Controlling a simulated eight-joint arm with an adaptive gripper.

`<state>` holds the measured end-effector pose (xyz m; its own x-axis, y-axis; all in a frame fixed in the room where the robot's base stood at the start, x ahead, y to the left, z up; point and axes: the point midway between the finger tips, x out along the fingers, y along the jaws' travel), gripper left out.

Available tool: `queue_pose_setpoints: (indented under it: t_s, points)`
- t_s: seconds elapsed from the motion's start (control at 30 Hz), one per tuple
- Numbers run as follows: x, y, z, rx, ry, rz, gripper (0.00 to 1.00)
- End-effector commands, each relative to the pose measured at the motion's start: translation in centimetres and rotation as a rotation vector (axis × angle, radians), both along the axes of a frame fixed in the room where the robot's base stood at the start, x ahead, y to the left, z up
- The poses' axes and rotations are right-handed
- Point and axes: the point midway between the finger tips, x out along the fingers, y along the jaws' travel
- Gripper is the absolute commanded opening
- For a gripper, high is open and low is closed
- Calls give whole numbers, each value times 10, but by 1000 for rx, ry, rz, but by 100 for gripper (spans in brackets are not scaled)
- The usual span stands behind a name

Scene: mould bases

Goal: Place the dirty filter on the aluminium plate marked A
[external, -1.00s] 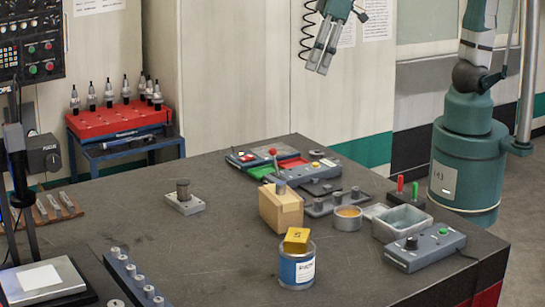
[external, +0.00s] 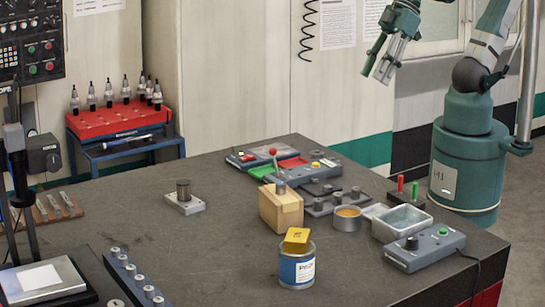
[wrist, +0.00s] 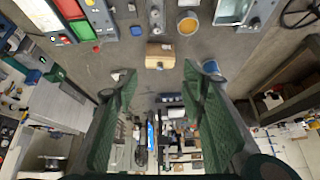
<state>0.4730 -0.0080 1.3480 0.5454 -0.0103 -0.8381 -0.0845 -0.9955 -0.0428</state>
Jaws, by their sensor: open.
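A dark cylinder (external: 183,188) stands upright on a small light metal plate (external: 197,206), left of centre on the table in the external view. They may be the dirty filter and the plate marked A, but I can read no mark and cannot confirm either. In the wrist view a small pale thing (wrist: 119,76) beside the left finger may be this plate, partly hidden. My gripper (external: 377,73) is high above the table, towards its back right. Its fingers (wrist: 159,73) are spread wide in the wrist view, with nothing held.
A wooden block (external: 281,210) with a metal pin and a blue-labelled can (external: 297,270) bearing a yellow piece stand mid-table. An orange-filled dish (external: 348,219), metal tray (external: 403,224) and control box (external: 424,251) are at right.

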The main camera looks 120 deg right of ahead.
Motion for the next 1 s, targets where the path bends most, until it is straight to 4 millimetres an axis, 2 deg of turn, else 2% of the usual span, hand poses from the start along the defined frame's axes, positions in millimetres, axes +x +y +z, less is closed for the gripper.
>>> queue_pose_setpoints:
  t_s: [0.1, 0.3, 0.8, 1.0]
  points:
    - [-17, 4, -10, -18, -18, 36, 41]
    - [-32, 8, -20, -39, -38, 74, 41]
    - [-35, 8, -22, -45, -44, 83, 41]
    - [-35, 8, -33, -45, -44, 83, 41]
